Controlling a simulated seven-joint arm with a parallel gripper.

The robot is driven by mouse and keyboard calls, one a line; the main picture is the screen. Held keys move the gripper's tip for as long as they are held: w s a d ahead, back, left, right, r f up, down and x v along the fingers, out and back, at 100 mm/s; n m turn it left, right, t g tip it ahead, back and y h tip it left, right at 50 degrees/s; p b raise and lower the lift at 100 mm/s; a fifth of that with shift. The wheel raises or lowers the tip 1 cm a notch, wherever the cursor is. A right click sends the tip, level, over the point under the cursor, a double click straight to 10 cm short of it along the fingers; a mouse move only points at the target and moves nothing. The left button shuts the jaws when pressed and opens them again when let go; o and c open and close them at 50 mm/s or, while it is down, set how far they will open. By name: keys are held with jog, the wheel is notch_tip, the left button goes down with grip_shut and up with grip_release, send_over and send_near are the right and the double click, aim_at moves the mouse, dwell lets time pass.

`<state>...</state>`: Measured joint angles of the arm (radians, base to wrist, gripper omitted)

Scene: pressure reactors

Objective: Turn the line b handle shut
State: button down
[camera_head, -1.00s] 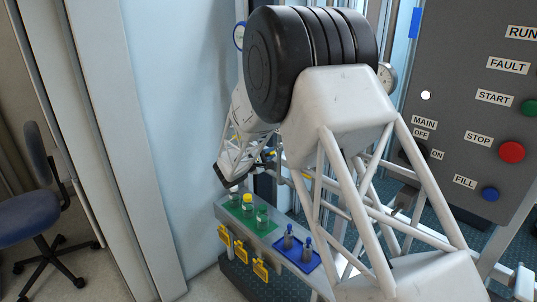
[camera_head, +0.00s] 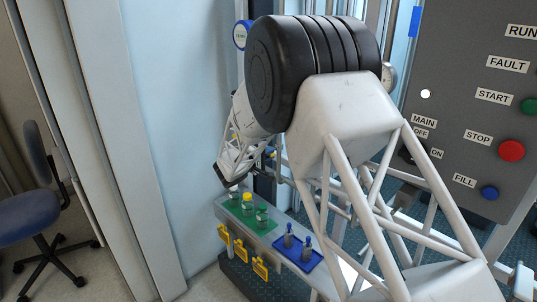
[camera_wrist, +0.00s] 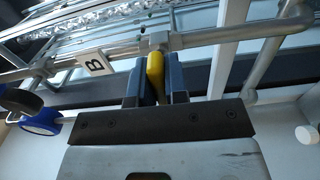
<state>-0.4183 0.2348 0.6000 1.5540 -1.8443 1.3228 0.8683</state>
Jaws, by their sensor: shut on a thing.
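In the wrist view, the yellow line b handle (camera_wrist: 155,72) stands out from a metal pipe (camera_wrist: 195,41) and appears to lie across it. A square label marked B (camera_wrist: 95,62) is on the pipe just left of the handle. My gripper (camera_wrist: 154,80) has its two blue-grey fingers on either side of the handle, shut on it. The handle's far end at the pipe shows only partly. In the head view, my arm covers the handle and my fingertips.
The control panel (camera_head: 455,125) stands at right.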

jog(key=c, duration=1.1)
grip_release()
jog(key=shift+c, duration=0.2)
jog(key=v, duration=0.7)
jog(key=shift+s+a, duration=0.3)
